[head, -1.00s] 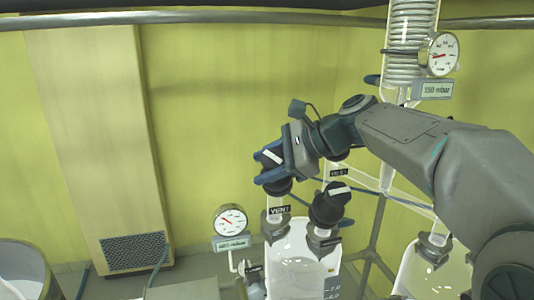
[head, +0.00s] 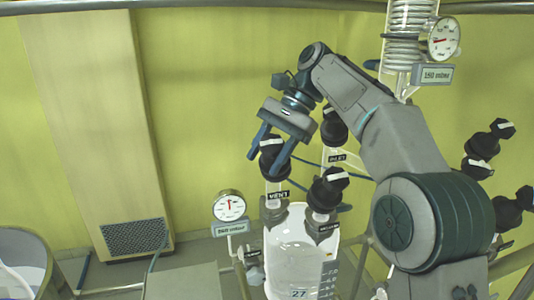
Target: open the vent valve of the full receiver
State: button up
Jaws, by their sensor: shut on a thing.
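The receiver (head: 292,250) is a clear glass vessel with level marks at the bottom centre of the head view. Its vent valve (head: 271,155) has a black knob with a white bar, on a glass neck at the receiver's top left. My gripper (head: 265,161) reaches down from above, its two blue fingers shut on this knob, one on each side. The fingers hide part of the knob. The small vent label (head: 276,195) sits below on the neck. A second black-knobbed valve (head: 327,188) stands just to the right on the same receiver, apart from my fingers.
Another black valve (head: 334,127) is behind, near my gripper. A condenser coil (head: 408,35) with a gauge (head: 444,39) hangs upper right. More black valves (head: 483,145) are at right. Space at left is open.

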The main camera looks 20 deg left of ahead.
jog(key=shift+n+h, duration=0.3)
jog(key=shift+h, duration=0.2)
jog(key=o, duration=1)
jog(key=shift+y, duration=0.3)
